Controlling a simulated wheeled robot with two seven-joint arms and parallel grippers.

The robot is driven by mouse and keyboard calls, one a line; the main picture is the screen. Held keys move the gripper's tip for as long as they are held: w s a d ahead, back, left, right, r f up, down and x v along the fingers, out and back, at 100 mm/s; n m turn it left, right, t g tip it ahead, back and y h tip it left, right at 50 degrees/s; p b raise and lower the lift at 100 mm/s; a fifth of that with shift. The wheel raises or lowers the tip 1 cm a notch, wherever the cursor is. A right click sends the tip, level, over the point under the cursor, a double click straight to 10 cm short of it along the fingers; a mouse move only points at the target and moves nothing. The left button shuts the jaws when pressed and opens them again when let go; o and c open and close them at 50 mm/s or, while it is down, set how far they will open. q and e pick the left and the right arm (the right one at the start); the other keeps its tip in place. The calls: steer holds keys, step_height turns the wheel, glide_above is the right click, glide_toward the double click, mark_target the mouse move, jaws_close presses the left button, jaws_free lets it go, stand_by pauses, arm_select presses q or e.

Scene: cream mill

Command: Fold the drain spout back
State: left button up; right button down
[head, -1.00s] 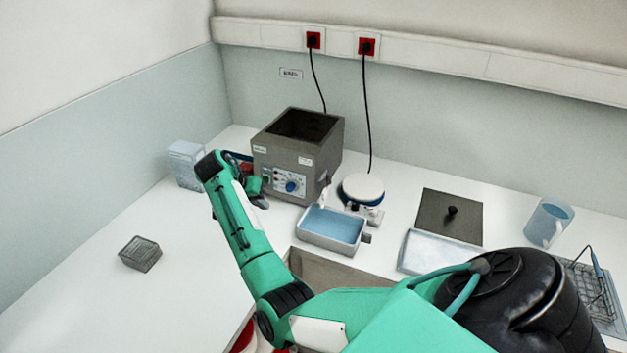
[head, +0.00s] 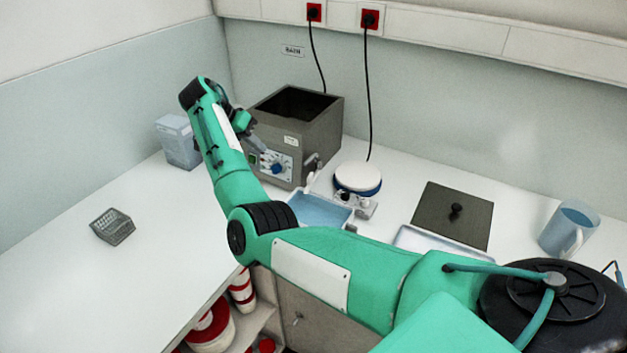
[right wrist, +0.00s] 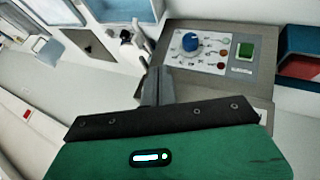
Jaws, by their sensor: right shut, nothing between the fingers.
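The grey water bath (head: 318,135) stands at the back with its open top up and its control panel with a blue knob facing me. The drain spout (head: 309,181), small and pale, sticks out low by its right front corner, over the blue tray's edge. It also shows in the right wrist view (right wrist: 139,48), beyond the fingers. My right gripper (head: 265,152) is shut and empty in front of the panel, left of the spout and apart from it. In the right wrist view its fingers (right wrist: 158,82) point toward the panel's lower edge. My left gripper is out of view.
The blue-filled tray (head: 325,208) sits below the spout, partly hidden by my right arm. A white-topped round device (head: 357,178) stands right of it. A dark lid (head: 452,216), a blue jug (head: 569,228) and a wire basket (head: 112,227) are farther off. The left counter is mostly clear.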

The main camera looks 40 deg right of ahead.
mark_target(312, 178)
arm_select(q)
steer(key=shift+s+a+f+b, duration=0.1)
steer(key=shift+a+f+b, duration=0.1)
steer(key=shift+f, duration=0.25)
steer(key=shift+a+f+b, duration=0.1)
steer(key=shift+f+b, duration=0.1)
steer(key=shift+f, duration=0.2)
arm_select(e)
steer(key=shift+x, duration=1.1)
steer(key=p+x, duration=0.1)
steer(key=x, duration=0.2)
steer(key=s+p+x, duration=0.1)
steer(key=p+x, duration=0.1)
steer(key=x, duration=0.2)
steer(key=s+r+p+x, duration=0.1)
steer(key=p+x, duration=0.1)
steer(key=x, duration=0.2)
steer(key=shift+s+d, duration=0.1)
steer(key=shift+d, duration=0.3)
arm_select(q)
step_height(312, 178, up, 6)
steer(key=p, duration=0.1)
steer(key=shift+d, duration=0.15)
arm_select(e)
steer(key=shift+s+d+f, duration=0.1)
steer(key=shift+s+d, duration=0.25)
steer(key=shift+s, duration=0.25)
